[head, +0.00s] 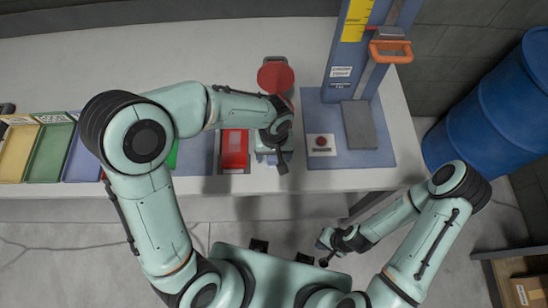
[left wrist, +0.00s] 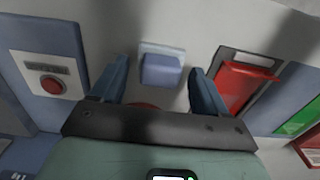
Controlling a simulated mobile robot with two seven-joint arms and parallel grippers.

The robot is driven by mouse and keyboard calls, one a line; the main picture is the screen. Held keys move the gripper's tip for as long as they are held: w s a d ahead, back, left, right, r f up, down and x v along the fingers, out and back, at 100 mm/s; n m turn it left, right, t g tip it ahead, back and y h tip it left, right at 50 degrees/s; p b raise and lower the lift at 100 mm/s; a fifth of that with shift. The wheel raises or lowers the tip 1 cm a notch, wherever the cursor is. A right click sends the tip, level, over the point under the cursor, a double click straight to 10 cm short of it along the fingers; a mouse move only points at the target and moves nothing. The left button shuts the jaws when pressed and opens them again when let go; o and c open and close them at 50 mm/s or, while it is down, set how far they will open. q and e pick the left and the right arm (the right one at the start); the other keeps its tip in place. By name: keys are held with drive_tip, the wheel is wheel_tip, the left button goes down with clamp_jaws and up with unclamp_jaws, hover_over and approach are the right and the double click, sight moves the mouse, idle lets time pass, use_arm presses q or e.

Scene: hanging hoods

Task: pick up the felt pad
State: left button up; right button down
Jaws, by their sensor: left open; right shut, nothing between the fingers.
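A small blue block-like pad (left wrist: 161,71), which looks like the felt pad, lies on the pale worktop in the left wrist view, with a paler blue flap or edge along its top. My left gripper (left wrist: 158,80) is open, with one blue finger on each side of the pad and visible gaps between. I cannot tell how far above it the fingers are. In the head view my left gripper (head: 275,148) is over the front of the bench and largely hides that spot. My right gripper (head: 324,255) is shut and empty, low in front of the bench.
A red tray (head: 234,150) lies left of my left gripper. On the right a blue stand (head: 360,55) has a red button (head: 321,143) on its base. A red disc (head: 275,75) is behind the gripper. A blue barrel (head: 495,110) stands beyond the bench's right end.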

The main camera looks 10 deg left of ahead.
use_arm(q)
drive_tip(key=shift+f, duration=0.5)
drive_tip(key=shift+s, duration=0.1)
use_arm(e)
drive_tip(key=shift+s, duration=0.1)
use_arm(q)
drive_tip(key=shift+c, duration=0.3)
drive_tip(key=c, duration=0.9)
drive_tip(key=shift+r, duration=0.2)
